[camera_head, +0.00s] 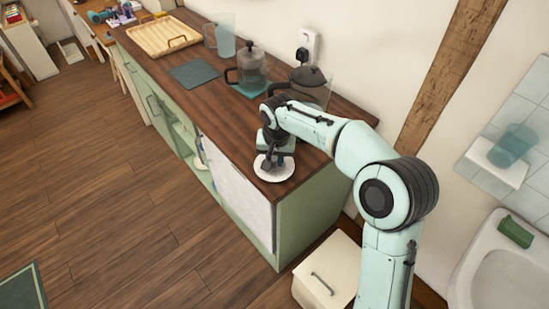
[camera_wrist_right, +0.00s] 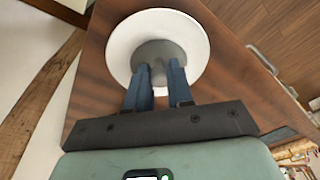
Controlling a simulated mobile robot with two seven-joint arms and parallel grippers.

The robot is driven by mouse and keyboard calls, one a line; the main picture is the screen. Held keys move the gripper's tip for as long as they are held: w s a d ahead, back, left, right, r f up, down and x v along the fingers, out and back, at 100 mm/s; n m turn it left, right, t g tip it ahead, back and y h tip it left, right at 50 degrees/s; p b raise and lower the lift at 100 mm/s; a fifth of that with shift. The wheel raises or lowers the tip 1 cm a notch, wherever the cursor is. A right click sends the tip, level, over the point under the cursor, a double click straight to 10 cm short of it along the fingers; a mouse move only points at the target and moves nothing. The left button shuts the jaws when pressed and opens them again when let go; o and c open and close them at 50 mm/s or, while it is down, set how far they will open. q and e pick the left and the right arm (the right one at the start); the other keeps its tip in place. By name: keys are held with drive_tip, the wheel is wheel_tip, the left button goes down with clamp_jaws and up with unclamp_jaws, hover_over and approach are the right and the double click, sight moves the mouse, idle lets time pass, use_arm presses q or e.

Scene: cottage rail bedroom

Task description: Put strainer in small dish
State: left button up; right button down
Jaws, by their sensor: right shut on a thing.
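The small dish (camera_head: 276,176) is white and round and lies on the near end of the wooden counter. It also shows in the right wrist view (camera_wrist_right: 122,42). My right gripper (camera_head: 269,160) points down over the dish. In the right wrist view its two blue fingers (camera_wrist_right: 158,78) are shut on the strainer (camera_wrist_right: 158,50), a round grey piece with a small upright grip. The strainer appears within the dish's rim; I cannot tell whether it touches the dish. In the head view the gripper mostly hides it. My left gripper is not in view.
A dark-lidded glass pot (camera_head: 312,84) stands behind my right arm. A glass press (camera_head: 251,68) on a teal mat, a dark slate mat (camera_head: 194,74), a clear jug (camera_head: 224,38) and a wooden tray (camera_head: 163,36) stand farther along the counter. The wall is close behind.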

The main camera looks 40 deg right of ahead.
sight(276, 172)
drive_tip(key=c, duration=1.4)
unclamp_jaws()
drive_tip(key=shift+f, duration=0.15)
drive_tip(key=o, duration=0.4)
wheel_tip(276, 172, up, 12)
drive_tip(key=s+p, duration=0.2)
drive_tip(key=shift+a, duration=0.4)
